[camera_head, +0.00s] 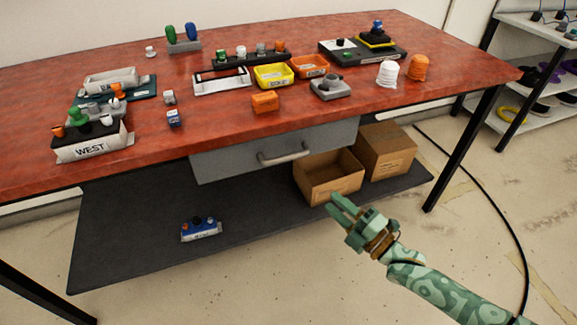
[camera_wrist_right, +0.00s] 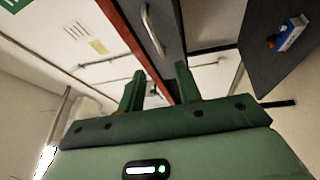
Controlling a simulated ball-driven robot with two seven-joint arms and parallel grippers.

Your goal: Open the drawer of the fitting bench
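The fitting bench (camera_head: 200,125) has a red top. The grey drawer (camera_head: 225,163) hangs under its front edge and looks shut. Its silver bar handle (camera_head: 285,154) is in the middle of the drawer front. My right gripper (camera_head: 338,205) is below and to the right of the handle, apart from it, in front of the lower shelf. In the right wrist view my right gripper (camera_wrist_right: 160,78) has its fingers spread, with nothing between them. The handle (camera_wrist_right: 152,30) and the drawer front (camera_wrist_right: 170,22) show beyond the fingertips. My left gripper is not in view.
A blue device (camera_head: 200,230) lies on the shelf's left part. A table leg (camera_head: 465,150) stands right.

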